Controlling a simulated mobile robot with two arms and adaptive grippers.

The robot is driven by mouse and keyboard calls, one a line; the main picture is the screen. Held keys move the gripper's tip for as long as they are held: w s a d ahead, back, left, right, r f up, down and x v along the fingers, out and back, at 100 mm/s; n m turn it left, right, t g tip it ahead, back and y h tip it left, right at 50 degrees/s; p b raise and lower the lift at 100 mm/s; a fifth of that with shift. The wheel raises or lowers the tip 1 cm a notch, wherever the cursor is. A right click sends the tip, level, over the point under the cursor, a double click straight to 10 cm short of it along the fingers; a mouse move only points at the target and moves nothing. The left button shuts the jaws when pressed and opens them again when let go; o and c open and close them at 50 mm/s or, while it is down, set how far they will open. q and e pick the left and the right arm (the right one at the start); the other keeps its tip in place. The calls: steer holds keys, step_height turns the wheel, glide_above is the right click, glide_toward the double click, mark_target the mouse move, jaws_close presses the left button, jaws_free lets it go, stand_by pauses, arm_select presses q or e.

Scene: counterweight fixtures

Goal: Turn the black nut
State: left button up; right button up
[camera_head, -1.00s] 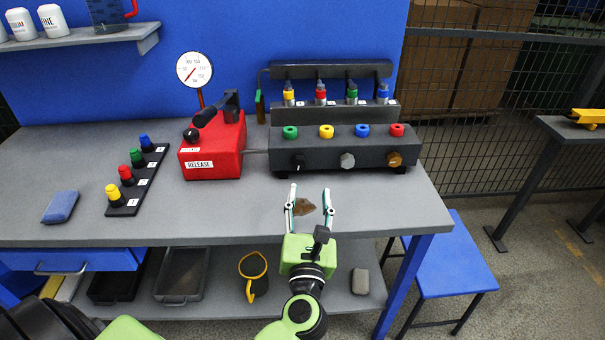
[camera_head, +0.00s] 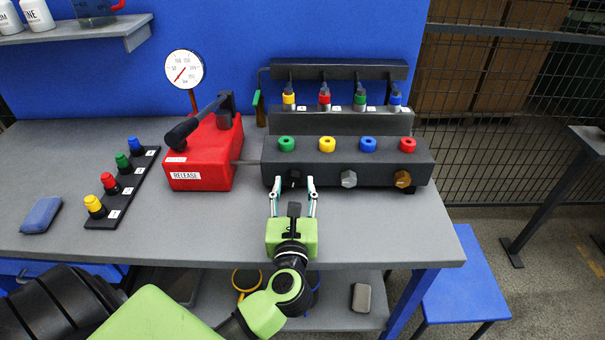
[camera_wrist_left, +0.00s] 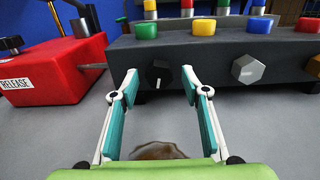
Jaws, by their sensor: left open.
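The black nut (camera_head: 294,178) sits on the front face of the dark grey valve block (camera_head: 225,205), at its left end. In the left wrist view the black nut (camera_wrist_left: 159,74) shows whole, with a light mark on its face. My left gripper (camera_head: 293,182) is open, its fingers pointing at the block, one on each side of the nut. In the left wrist view the fingertips (camera_wrist_left: 160,72) stand apart with the nut between them; I cannot tell whether they touch it. My right gripper is not in view.
A silver nut (camera_head: 348,179) and a brown nut (camera_head: 402,178) are to the right on the same face. A red RELEASE pump (camera_head: 205,155) stands left of the block. A black strip with coloured plugs (camera_head: 125,190) and a blue sponge (camera_head: 41,214) lie further left.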

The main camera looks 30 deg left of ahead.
arm_select(q)
steer(key=shift+w+a, duration=0.15)
steer(key=shift+w, duration=0.15)
steer(key=shift+r, duration=0.1)
steer(key=shift+c, duration=0.7)
steer(key=c, duration=0.9)
steer(key=shift+c, duration=0.2)
steer(key=shift+r+m+p, duration=0.1)
steer(key=shift+m+p, duration=0.3)
steer(key=shift+p, duration=0.15)
steer(key=m+p, duration=0.7)
steer(key=shift+r, duration=0.1)
steer(key=m+p, duration=0.3)
steer(key=m, duration=0.1)
steer(key=shift+f+m+p, duration=0.25)
steer(key=shift+m+p, duration=1.2)
steer(key=shift+m, duration=0.35)
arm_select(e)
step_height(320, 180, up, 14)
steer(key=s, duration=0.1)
